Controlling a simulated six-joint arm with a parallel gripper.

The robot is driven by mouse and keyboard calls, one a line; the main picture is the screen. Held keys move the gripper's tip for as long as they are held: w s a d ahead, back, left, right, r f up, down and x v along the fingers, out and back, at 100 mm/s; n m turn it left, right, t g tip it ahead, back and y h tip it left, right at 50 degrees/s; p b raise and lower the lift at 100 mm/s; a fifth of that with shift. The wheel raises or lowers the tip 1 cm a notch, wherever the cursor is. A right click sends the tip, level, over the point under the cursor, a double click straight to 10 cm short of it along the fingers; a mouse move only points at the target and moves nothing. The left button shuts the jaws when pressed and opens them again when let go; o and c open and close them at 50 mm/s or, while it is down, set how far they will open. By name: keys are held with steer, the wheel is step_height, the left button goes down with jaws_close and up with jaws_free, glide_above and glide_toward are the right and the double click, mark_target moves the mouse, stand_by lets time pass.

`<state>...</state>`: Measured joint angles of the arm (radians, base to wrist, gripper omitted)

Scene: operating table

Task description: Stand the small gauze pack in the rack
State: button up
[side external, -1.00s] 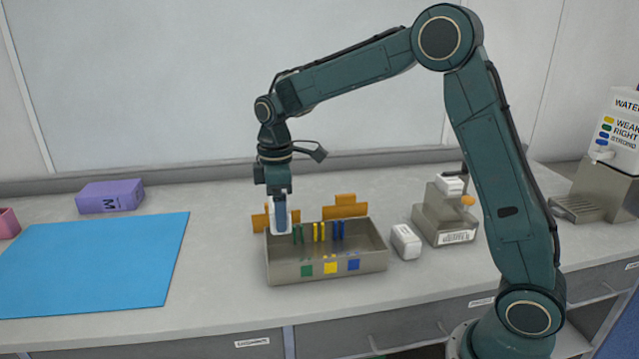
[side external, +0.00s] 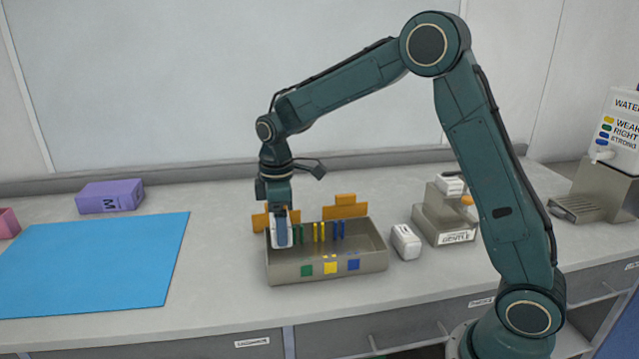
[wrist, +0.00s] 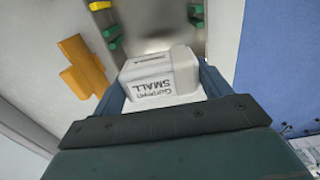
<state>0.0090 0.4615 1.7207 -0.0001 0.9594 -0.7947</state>
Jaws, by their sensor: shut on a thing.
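My gripper (side external: 281,240) is shut on the small gauze pack (side external: 281,234), a white block held upright at the left end of the rack. In the wrist view the pack (wrist: 163,80) shows the word SMALL between the blue fingers. The rack is a grey metal tray (side external: 290,275) with green, yellow and blue pegs inside and matching coloured squares on its front wall. The pack is left of the green pegs (side external: 299,233), with its lower part behind the front wall. I cannot tell whether it touches the rack floor.
Orange pieces (side external: 346,207) stand behind the rack. A white pack (side external: 405,242) and a grey device (side external: 446,222) are to the right. A blue mat (side external: 95,262) and a purple box (side external: 110,197) lie to the left.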

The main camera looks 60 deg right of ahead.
steer(key=shift+f, duration=2.8)
steer(key=o, duration=1)
step_height(320, 180, up, 13)
steer(key=shift+f, duration=0.1)
steer(key=shift+r, duration=0.5)
